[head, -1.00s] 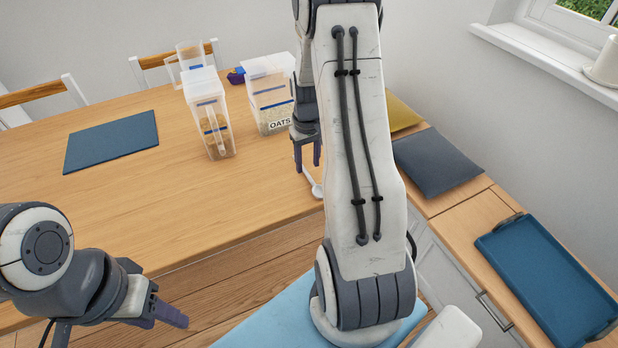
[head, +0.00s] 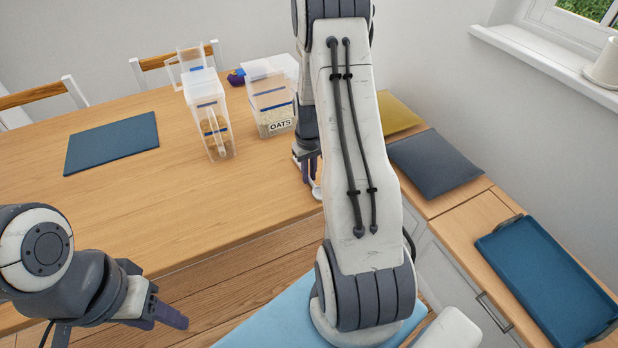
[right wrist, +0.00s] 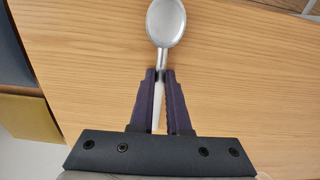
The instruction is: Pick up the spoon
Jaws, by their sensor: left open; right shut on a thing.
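The spoon (right wrist: 166,22) has a grey, shiny bowl and a light handle. In the right wrist view its bowl points away from my right gripper (right wrist: 162,76), whose purple fingers are shut on the handle. The spoon is at the wooden table; I cannot tell whether it touches the top. In the head view my right gripper (head: 309,176) is low at the table's right part, and only a small white piece of the spoon (head: 316,191) shows beside it. My left gripper (head: 172,316) is open and empty, in front of the table's near edge.
On the table (head: 120,210) stand a clear container with a scoop (head: 212,125) and an oats container (head: 270,105). A blue mat (head: 112,142) lies at left. A grey cushion (head: 437,163) and blue tray (head: 545,280) are at right. The table's middle is clear.

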